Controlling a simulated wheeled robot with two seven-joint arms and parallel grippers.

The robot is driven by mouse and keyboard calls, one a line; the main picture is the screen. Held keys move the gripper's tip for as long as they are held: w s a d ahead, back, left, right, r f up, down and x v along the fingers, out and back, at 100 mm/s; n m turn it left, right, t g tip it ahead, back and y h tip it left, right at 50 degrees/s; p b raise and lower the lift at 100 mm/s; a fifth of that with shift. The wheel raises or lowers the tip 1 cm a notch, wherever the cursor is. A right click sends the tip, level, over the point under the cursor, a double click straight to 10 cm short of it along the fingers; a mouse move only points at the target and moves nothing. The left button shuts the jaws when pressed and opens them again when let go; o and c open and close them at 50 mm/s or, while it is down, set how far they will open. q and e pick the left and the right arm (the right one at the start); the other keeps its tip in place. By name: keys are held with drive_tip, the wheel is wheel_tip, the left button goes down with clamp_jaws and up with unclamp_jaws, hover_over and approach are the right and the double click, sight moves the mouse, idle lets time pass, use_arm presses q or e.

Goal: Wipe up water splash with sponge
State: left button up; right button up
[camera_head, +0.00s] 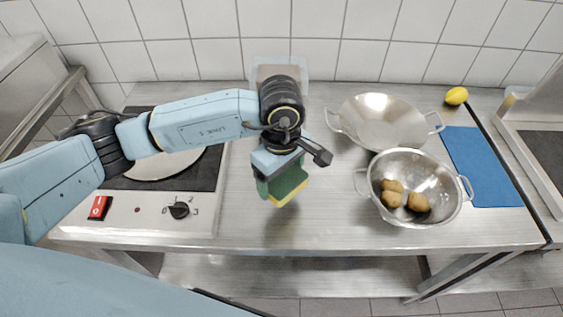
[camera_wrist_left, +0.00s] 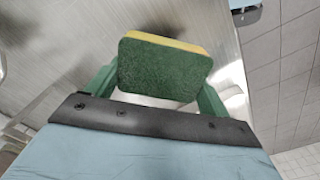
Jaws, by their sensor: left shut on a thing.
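A green and yellow sponge (camera_head: 287,186) is held by my left gripper (camera_head: 281,182) over the steel worktop, left of the metal bowls. In the left wrist view the sponge (camera_wrist_left: 163,68) sits between the two green fingers of the left gripper (camera_wrist_left: 158,85), its green side facing the camera and a yellow edge at the top. The gripper is shut on it. I cannot tell whether the sponge touches the worktop. I cannot make out a water splash; the arm and gripper hide part of the surface. My right gripper does not show.
The steel worktop (camera_head: 330,215) is clear in front. At right stand a wide bowl (camera_head: 380,115), a colander (camera_head: 440,172) holding potatoes (camera_head: 393,192), a blue mat (camera_head: 482,165) and a lemon (camera_head: 456,96). At left is a hob (camera_head: 140,212) with a pan (camera_head: 165,165). A clear container (camera_head: 298,66) stands behind.

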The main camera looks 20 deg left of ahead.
use_arm(q)
drive_tip(key=shift+r+p, duration=0.4)
drive_tip(key=shift+r, duration=0.6)
